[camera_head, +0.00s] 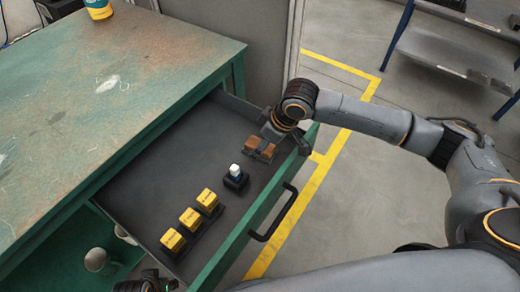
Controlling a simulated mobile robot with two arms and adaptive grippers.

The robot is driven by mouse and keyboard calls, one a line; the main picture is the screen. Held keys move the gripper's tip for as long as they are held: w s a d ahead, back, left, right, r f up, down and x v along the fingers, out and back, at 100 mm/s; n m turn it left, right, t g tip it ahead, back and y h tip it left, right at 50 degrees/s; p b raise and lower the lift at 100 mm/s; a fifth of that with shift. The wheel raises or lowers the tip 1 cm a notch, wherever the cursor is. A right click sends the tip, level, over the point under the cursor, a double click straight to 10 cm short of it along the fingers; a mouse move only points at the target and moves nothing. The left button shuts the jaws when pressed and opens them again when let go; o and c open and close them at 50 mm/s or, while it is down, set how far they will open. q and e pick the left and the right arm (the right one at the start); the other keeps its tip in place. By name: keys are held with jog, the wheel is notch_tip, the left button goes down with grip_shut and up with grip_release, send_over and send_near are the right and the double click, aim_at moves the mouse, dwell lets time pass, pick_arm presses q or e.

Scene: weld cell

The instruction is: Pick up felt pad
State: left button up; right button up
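A brown block-like piece in two parts (267,152), which may be the felt pad, lies in the far end of the open drawer (150,185). A dark strip crosses its middle. My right gripper (284,143) reaches in from the right over the drawer's far front corner, close beside the brown piece. Its fingers look spread, and I see nothing between them. Whether a finger touches the brown piece is unclear. My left gripper (150,284) shows only in part at the bottom edge, below the drawer; its fingers are not clear.
Three yellow boxes (190,218) stand in a dark holder in the near part of the drawer. A small white-capped bottle (235,171) stands in a holder mid-drawer. The drawer's green front has a black handle (274,222). The green workbench (100,90) is mostly bare.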

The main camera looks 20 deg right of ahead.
aim_at(256, 143)
jog(key=shift+a+f, duration=0.1)
jog(key=shift+f, duration=0.05)
pick_arm(q)
jog(key=shift+r, duration=0.25)
pick_arm(e)
jog(key=c, duration=1.3)
